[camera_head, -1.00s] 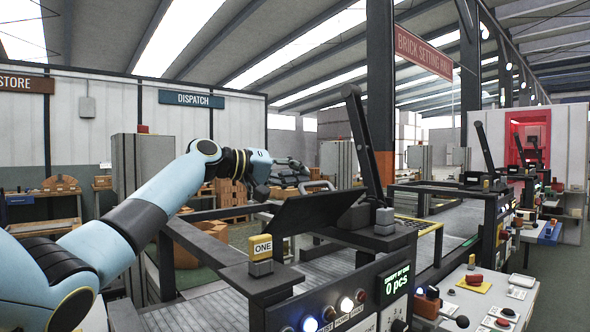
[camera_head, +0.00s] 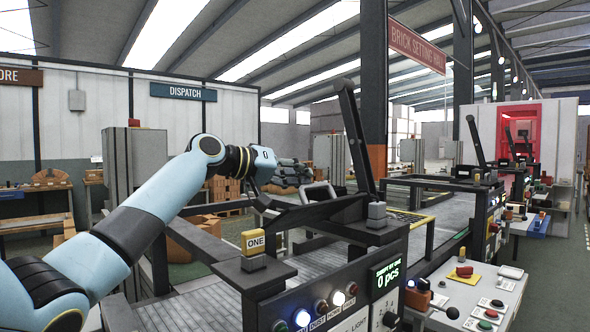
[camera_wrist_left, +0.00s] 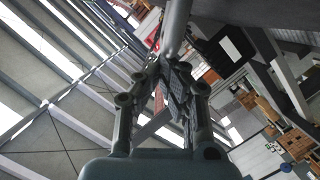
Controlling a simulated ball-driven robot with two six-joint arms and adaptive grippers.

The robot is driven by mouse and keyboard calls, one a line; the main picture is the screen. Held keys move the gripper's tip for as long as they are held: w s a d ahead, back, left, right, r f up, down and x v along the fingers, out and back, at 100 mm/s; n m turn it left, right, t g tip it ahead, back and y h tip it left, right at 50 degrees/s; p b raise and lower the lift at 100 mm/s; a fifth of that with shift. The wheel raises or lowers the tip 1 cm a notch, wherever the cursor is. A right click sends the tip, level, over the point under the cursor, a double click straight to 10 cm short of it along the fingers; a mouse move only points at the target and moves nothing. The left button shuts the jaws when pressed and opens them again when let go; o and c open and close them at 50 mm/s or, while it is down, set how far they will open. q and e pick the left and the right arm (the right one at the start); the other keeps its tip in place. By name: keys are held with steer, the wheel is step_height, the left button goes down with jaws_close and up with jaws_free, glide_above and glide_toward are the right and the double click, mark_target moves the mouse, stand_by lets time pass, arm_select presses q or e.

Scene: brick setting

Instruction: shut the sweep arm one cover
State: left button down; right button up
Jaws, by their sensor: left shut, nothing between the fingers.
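The sweep arm one cover (camera_head: 312,212) is a dark flat panel on the station marked by the yellow ONE sign (camera_head: 254,242). It now shows nearly edge-on, slightly tilted, with a pale loop handle (camera_head: 318,190) at its far side. My left gripper (camera_head: 300,174) is shut and empty, just above and behind the cover near the handle. Whether it touches the cover is unclear. In the left wrist view my closed fingers (camera_wrist_left: 165,78) point toward a grey bar (camera_wrist_left: 176,28). My right gripper is not in view.
A dark upright post (camera_head: 356,140) rises right behind the cover. The front panel carries lit buttons (camera_head: 320,307) and a counter reading 0 pcs (camera_head: 388,276). A side console (camera_head: 480,297) stands at right. A grey slatted bed (camera_head: 190,312) lies at front left.

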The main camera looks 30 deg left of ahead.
mark_target(324, 205)
arm_select(q)
steer(key=shift+m, duration=0.7)
steer(key=d+f, duration=0.1)
steer(key=s+d+f, duration=0.1)
steer(key=d, duration=0.1)
steer(key=d+f, duration=0.2)
steer(key=shift+s, duration=0.4)
steer(key=shift+s+d+f+m+y, duration=0.2)
steer(key=shift+d+f+m+y, duration=0.2)
steer(key=shift+d+f+m, duration=0.35)
steer(key=shift+a+f, duration=0.1)
steer(key=shift+f, duration=0.05)
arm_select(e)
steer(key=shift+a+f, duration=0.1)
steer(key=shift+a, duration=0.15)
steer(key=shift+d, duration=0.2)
